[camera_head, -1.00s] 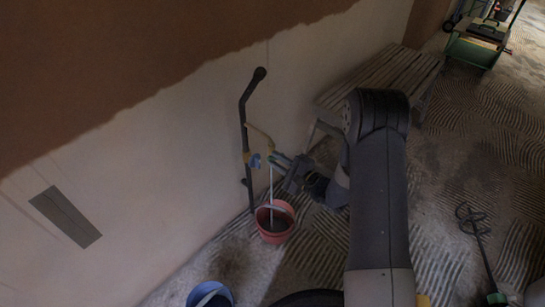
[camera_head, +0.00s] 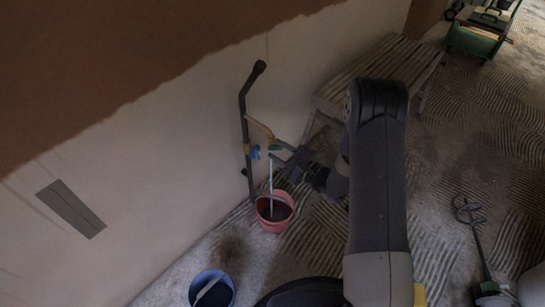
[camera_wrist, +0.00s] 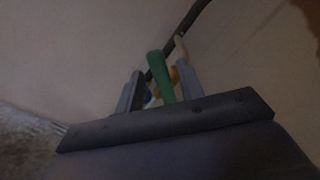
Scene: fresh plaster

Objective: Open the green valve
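The green valve handle (camera_wrist: 160,75) stands upright between my two fingers in the wrist view, with a gap on each side. In the head view it is a small green spot (camera_head: 275,146) at the end of a yellow tap (camera_head: 260,127) on a dark wall pipe (camera_head: 244,110). My gripper (camera_head: 281,153) is open around the handle, coming from the right. In the wrist view its fingertips (camera_wrist: 160,84) flank the handle. A blue part (camera_head: 254,152) sits on the pipe beside it. Whether a finger touches the handle is hard to tell in the dim light.
A red bucket (camera_head: 262,222) stands below the tap, with a pale thin stream or rod above it. A blue bucket (camera_head: 230,290) stands at the front. A slatted bench (camera_head: 380,65) is behind my arm. A mixing paddle (camera_head: 475,235) lies at right.

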